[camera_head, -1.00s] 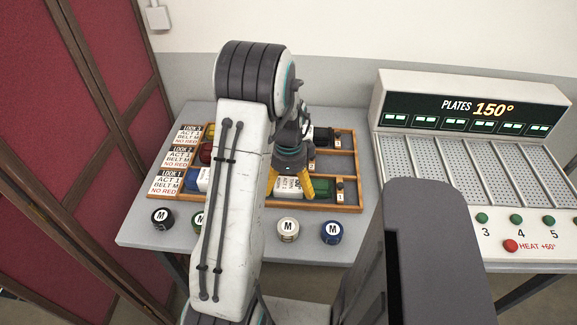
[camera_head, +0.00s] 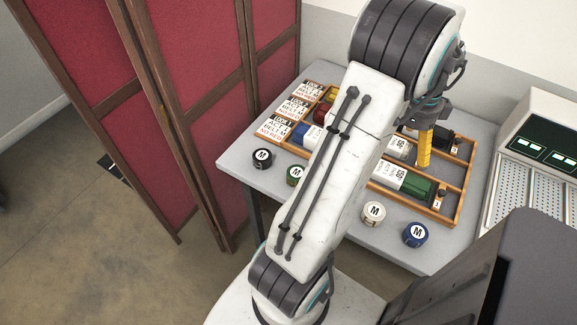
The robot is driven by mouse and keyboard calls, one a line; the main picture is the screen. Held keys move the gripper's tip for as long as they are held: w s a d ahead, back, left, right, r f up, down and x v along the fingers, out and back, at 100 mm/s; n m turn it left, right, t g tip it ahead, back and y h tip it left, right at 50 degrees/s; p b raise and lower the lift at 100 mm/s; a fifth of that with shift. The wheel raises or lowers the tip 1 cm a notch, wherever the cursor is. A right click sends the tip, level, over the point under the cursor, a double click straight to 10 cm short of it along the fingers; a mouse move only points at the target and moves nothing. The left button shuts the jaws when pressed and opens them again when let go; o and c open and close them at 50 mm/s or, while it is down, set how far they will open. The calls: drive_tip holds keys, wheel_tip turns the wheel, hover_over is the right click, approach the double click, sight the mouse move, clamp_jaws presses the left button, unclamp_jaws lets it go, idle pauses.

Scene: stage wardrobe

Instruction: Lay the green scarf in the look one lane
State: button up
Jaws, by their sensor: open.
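The green scarf (camera_head: 418,187) is a dark green roll with a white printed label at its left. It lies in the front lane of the wooden tray (camera_head: 440,221), in line with the look one card (camera_head: 272,129). My gripper (camera_head: 424,162) has yellow fingers pointing down, behind the green scarf in the picture and apart from it. It is open, with nothing seen in it; only one finger shows clearly. My arm hides the middle of the tray.
Black (camera_head: 262,158), green (camera_head: 296,175), white (camera_head: 374,213) and blue (camera_head: 415,235) round items marked M stand along the table's front. A blue item (camera_head: 308,136) lies in the front lane. The plates machine (camera_head: 545,150) stands right; a red screen (camera_head: 200,90) stands left.

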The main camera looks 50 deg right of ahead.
drive_tip(key=w+a+r+n+t+h, duration=0.1)
drive_tip(key=w+a+r+n, duration=0.3)
drive_tip(key=w+a+n, duration=0.55)
drive_tip(key=w+a+r+n, duration=0.3)
drive_tip(key=w+a+n, duration=0.3)
drive_tip(key=w, duration=0.6)
drive_tip(key=a+r+n+t, duration=0.1)
drive_tip(key=a+n+t, duration=0.1)
drive_tip(key=a+n, duration=1.7)
drive_tip(key=shift+s+a+n+t+y, duration=0.3)
drive_tip(key=shift+a+n+t+y, duration=0.1)
drive_tip(key=shift+a, duration=2.4)
